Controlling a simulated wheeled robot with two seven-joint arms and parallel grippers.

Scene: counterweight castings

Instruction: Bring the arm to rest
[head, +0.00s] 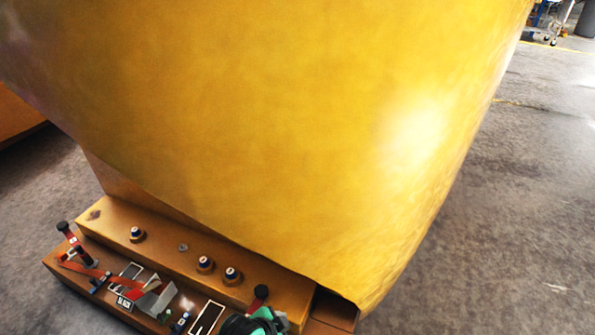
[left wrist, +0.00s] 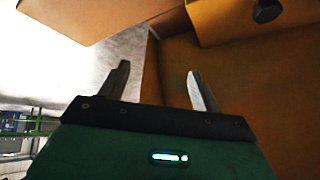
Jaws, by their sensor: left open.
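A large yellow casting (head: 270,120) fills most of the head view and narrows toward the bottom. It stands over a lower orange ledge (head: 110,222). At the bottom of the head view a small dark and teal part (head: 262,322) shows beside the ledge; I cannot tell if it is my arm. My left gripper (left wrist: 160,80) shows in the left wrist view with its two fingers apart and nothing between them. Orange-brown casting surfaces (left wrist: 215,60) lie beyond its fingers. My right gripper is not in view.
On the ledge stand several round knobs (head: 205,264), a red-handled tool (head: 75,243), a grey and red item (head: 155,297) and dark-framed plates. Grey concrete floor (head: 520,200) is clear at the right. Another orange casting (head: 15,115) shows at the left edge.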

